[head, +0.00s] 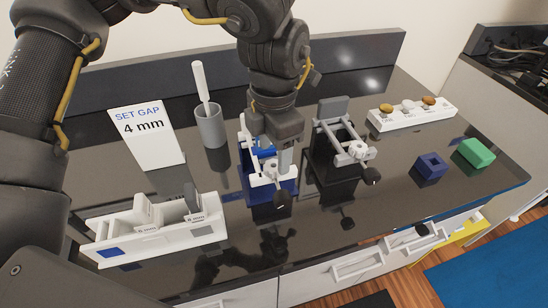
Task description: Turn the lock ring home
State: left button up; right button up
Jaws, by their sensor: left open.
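The lock ring cannot be made out clearly; the gripper hides part of the fixture. My right gripper is not in view.
A sign reading "SET GAP 4 mm" (145,133) and a grey cup with a white-handled tool (210,128) stand left. A white rack of gauges (160,238) is front left. A sample strip (412,113), blue block (430,166) and green block (475,153) lie right.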

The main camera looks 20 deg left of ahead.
aim_at(274, 166)
pick_arm(q)
notch_tip(274, 166, up, 8)
jog(key=shift+f, duration=0.25)
jog(key=shift+s, duration=0.1)
dwell(0.4)
